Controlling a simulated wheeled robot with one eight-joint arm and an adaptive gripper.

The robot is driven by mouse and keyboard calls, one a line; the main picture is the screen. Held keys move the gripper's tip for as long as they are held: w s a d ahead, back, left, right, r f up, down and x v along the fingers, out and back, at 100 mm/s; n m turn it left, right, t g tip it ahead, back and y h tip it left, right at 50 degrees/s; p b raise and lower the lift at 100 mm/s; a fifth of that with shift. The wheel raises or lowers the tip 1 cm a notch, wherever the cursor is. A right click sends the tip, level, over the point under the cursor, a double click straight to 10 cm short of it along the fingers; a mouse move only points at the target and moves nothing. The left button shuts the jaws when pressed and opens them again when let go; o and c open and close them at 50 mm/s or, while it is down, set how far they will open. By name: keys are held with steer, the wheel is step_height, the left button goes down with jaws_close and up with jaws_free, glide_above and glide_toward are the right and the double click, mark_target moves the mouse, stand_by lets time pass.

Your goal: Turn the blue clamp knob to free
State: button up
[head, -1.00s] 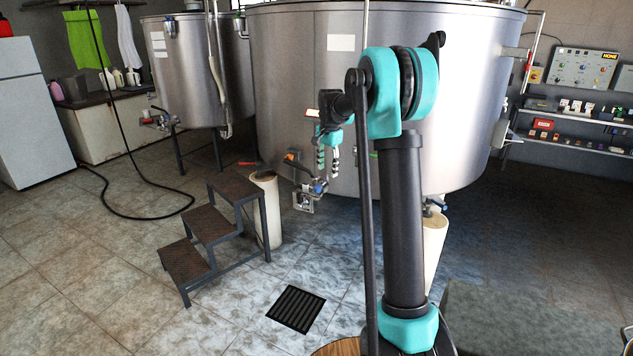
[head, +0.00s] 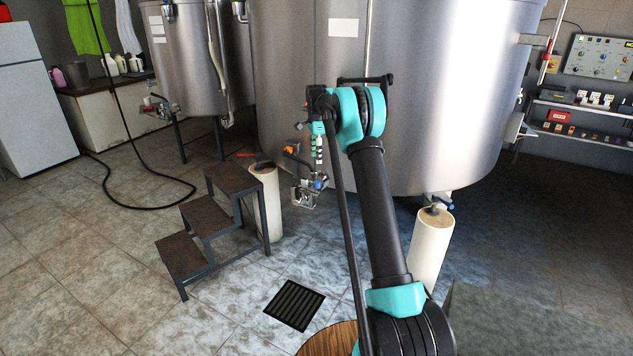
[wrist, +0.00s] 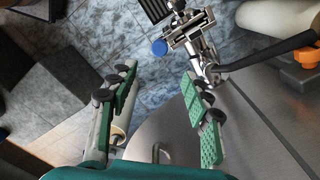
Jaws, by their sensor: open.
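The blue clamp knob (head: 318,184) sits on a metal valve fitting (head: 303,197) low at the front of the big steel tank (head: 430,90). In the wrist view the blue knob (wrist: 159,47) is at the upper middle, on the side of the fitting (wrist: 190,35). My gripper (head: 318,150) is just above the knob in the head view. In the wrist view my gripper (wrist: 157,85) is open and empty, its fingers apart on either side below the knob. It does not touch the knob.
An orange-handled part (head: 291,149) sits above the fitting. Dark steps (head: 205,225) and a pale cylinder (head: 268,205) stand to the left. Another pale cylinder (head: 431,248) is at right. A floor drain (head: 294,304) lies in open tiled floor.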

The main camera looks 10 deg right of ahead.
mark_target(317, 182)
step_height(317, 182, down, 13)
steer(key=shift+r, duration=0.15)
stand_by(0.4)
jaws_close()
